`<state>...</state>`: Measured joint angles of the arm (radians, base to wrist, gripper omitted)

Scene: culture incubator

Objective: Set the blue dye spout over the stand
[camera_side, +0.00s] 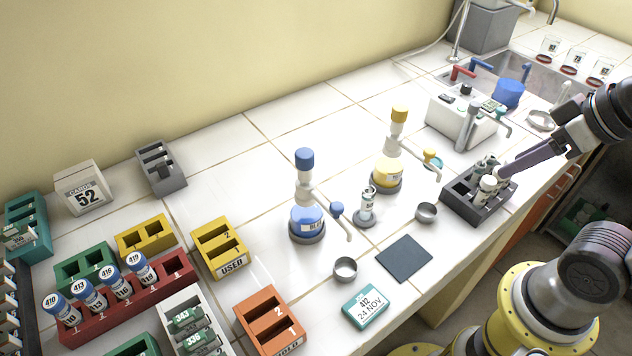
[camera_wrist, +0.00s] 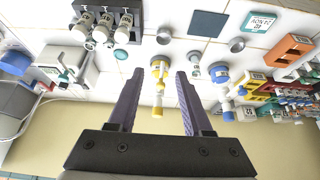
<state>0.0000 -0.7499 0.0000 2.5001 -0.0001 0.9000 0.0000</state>
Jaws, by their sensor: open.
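The blue dye dispenser (camera_side: 307,222) stands upright on the tiled counter, with a blue cap and a side spout (camera_side: 347,231). The spout points toward the front right, its tip left of and apart from the small round stand (camera_side: 364,220). A labelled clear vial (camera_side: 367,203) stands upright on that stand. My gripper (camera_side: 503,169) is open and empty, far to the right of the blue dispenser, near the dark vial rack. In the wrist view, my open fingers (camera_wrist: 158,74) frame the yellow dispenser in the distance; the blue dispenser (camera_wrist: 219,73) shows to their right.
The yellow dispenser (camera_side: 387,176) stands behind and right of the stand. Two small metal cups (camera_side: 345,269) (camera_side: 426,212) and a dark mat (camera_side: 404,258) lie in front. The dark rack (camera_side: 462,203) holds vials. Coloured racks fill the left. Counter behind the dispensers is clear.

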